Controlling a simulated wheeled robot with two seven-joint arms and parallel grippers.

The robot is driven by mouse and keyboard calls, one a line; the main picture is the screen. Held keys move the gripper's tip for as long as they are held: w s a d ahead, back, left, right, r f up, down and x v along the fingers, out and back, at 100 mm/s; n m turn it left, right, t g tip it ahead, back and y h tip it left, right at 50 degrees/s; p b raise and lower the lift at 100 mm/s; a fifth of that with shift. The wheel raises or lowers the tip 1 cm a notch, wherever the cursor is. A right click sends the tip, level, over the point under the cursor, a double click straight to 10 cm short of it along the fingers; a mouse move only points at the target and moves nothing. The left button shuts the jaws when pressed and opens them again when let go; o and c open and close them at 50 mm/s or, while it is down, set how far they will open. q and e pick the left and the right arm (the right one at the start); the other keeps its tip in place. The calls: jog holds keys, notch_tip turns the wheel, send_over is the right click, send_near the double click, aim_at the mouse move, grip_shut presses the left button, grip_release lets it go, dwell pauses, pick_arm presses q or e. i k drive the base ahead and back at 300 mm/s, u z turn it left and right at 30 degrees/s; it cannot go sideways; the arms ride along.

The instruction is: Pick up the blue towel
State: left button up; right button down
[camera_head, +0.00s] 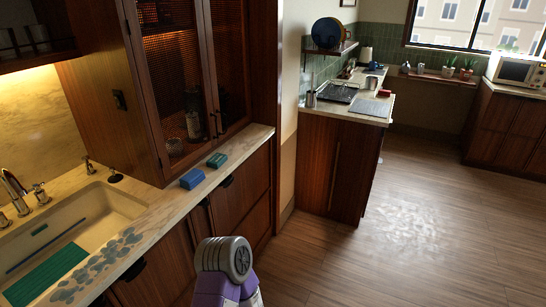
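A small folded blue block, likely the blue towel (192,179), lies on the pale stone counter (150,215) in front of the dark wood cabinet. A similar green folded block (216,160) lies just beyond it to the right, with a small gap. Whether the blue block is cloth or sponge is hard to tell at this size. A grey and purple part of my own arm rises at the bottom centre, below and to the right of the blue block and apart from it. Neither gripper's fingers are in view.
A sink (75,225) with a green mat (48,275) is at the left, beside a patterned grey cloth or mat (95,268) on the counter edge. A tall cabinet (185,80) stands behind the blue block. The wood floor (400,230) at right is clear.

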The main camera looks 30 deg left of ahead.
aim_at(193, 179)
jog(key=u, duration=0.15)
jog(key=i, duration=1.6)
jog(key=u, duration=0.9)
